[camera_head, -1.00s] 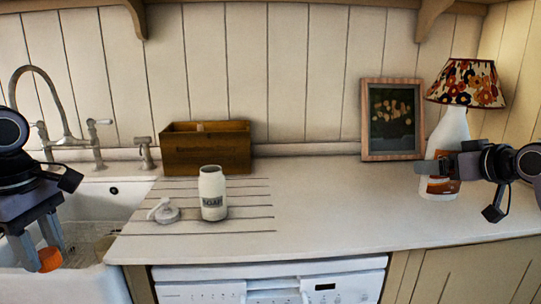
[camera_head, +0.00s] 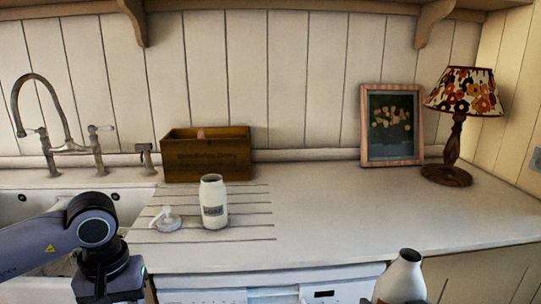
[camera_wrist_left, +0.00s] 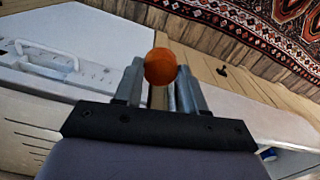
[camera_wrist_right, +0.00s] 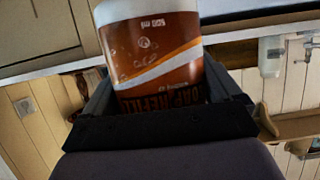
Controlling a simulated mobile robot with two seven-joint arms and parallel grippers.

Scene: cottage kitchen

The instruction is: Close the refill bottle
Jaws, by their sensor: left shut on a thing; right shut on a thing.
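The refill bottle (camera_head: 401,278), white with a dark open-looking neck, is at the bottom right of the head view, in front of the counter. In the right wrist view its white body with an orange-brown label (camera_wrist_right: 155,50) fills the space between the fingers of my right gripper (camera_wrist_right: 165,85), which is shut on it. The orange cap (camera_wrist_left: 160,67) is between the fingertips of my left gripper (camera_wrist_left: 160,75), shut on it. In the head view the left arm reaches in at lower left; its fingertips and the cap are out of sight there. Cap and bottle are apart.
A white soap jar (camera_head: 213,203) and its pump top (camera_head: 166,220) stand on the grooved drainboard. Behind them is a wooden box (camera_head: 206,155). A picture frame (camera_head: 391,125) and a lamp (camera_head: 454,130) stand at back right. The right half of the counter (camera_head: 330,205) is clear.

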